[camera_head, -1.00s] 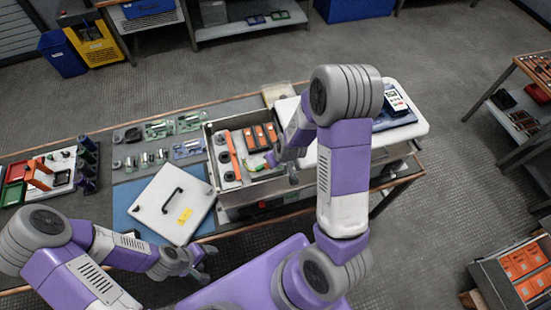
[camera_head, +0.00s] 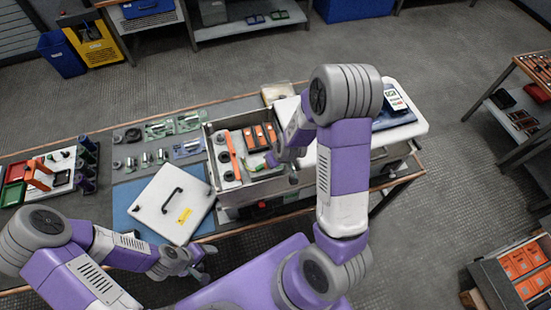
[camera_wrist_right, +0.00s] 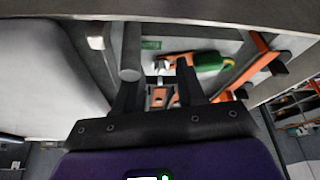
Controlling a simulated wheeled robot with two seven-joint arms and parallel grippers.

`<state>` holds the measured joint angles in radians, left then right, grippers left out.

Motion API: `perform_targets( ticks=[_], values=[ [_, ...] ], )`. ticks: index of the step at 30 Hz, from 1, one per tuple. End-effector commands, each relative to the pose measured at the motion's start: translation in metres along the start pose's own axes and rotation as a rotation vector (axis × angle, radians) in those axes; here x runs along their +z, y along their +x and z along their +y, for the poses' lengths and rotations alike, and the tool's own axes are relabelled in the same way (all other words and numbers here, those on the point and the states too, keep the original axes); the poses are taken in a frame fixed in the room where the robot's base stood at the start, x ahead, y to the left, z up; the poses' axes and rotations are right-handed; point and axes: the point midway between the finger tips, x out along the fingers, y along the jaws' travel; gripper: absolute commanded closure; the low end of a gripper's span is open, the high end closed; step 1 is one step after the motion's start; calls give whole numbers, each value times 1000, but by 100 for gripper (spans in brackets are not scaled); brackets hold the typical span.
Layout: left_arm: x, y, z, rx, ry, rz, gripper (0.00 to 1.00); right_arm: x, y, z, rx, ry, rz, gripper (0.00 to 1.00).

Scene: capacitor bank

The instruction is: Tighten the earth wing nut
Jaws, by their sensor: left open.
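The open metal capacitor box (camera_head: 208,160) stands on the bench, with orange bars and dark round parts inside. My right gripper (camera_head: 276,160) is at the box's right side, partly hidden by its own arm. In the right wrist view its two dark fingers (camera_wrist_right: 159,85) are apart with nothing held between them. Beyond the fingertips is a small silver fitting (camera_wrist_right: 161,66), beside an orange part and a green sleeve (camera_wrist_right: 212,62). It may be the earth wing nut, but its shape is unclear. My left gripper (camera_head: 205,263) is open and empty in front of the bench.
A white lid (camera_head: 160,212) with a black handle lies on a blue mat left of the box. Clear trays of small parts (camera_head: 187,148) lie behind it. A white surface with a meter (camera_head: 397,103) is at the right. The box wall (camera_wrist_right: 200,18) crosses the right wrist view.

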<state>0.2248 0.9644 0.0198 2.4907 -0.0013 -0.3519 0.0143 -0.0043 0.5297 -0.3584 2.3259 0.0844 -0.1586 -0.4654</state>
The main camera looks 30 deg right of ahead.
Motion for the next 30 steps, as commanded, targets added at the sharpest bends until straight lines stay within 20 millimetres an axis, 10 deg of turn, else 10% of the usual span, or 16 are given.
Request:
perform_targets(
  ticks=[18,30],
  values=[
    [1,-20,8,0,0,0,38,-2,-73,0,0,-1,3,61],
    [1,-20,8,0,0,0,38,0,-75,0,-1,4,-1,70]
  ],
)
